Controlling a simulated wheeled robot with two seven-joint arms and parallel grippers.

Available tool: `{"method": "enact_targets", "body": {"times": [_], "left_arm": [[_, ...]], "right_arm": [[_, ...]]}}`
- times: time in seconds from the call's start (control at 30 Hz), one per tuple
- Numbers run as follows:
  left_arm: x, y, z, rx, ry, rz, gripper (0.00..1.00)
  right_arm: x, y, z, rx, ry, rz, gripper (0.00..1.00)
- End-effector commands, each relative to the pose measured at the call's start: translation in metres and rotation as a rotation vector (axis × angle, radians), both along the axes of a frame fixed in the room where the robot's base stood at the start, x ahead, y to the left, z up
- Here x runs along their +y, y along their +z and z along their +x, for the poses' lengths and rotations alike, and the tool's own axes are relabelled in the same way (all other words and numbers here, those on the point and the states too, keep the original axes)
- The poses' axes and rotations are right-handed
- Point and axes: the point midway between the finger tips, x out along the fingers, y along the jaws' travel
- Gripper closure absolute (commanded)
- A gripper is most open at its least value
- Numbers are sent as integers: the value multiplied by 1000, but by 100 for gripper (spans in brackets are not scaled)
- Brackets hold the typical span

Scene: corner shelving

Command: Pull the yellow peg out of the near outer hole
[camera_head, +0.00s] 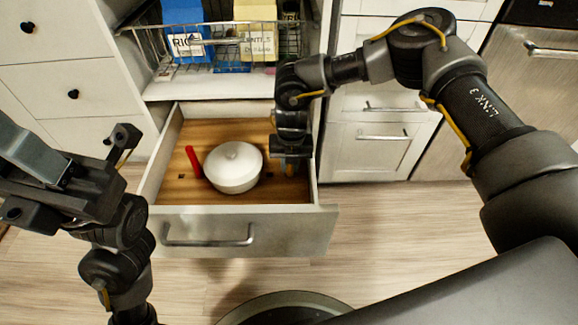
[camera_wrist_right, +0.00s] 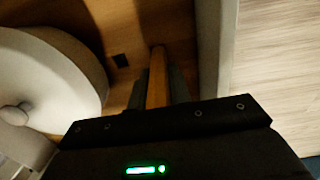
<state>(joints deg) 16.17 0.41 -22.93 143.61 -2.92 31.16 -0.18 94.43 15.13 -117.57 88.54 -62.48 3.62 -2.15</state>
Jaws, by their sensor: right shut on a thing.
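The yellow peg (camera_wrist_right: 157,78) shows in the right wrist view as an orange-yellow bar between the dark fingers. My right gripper (camera_head: 290,167) is shut on it, low inside the open drawer, right of the white pot. In the head view the gripper mostly hides the peg. The peg's far end is close to the wooden drawer floor; whether it sits in a hole I cannot tell. A dark square hole (camera_wrist_right: 120,60) is beside it. A red peg (camera_head: 193,161) stands tilted left of the pot. My left gripper (camera_head: 72,178) is at the left, away from the drawer; its opening is unclear.
The lidded white pot (camera_head: 234,168) stands in the drawer (camera_head: 250,238), close to my right gripper; it also shows in the wrist view (camera_wrist_right: 55,75). The drawer's right wall (camera_wrist_right: 212,55) is close on the other side. A wire basket (camera_head: 215,62) with boxes is above.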

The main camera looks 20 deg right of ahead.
Motion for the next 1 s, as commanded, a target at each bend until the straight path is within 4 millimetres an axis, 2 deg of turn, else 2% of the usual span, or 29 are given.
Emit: {"method": "enact_targets", "body": {"times": [0.03, 1.0], "left_arm": [[0, -1, 0, 0, 0, 0, 68], [-1, 39, 0, 0, -4, 0, 68]], "right_arm": [[-7, -21, -15, 41, 4, -19, 100], [-13, 25, -13, 34, -11, -25, 100]]}}
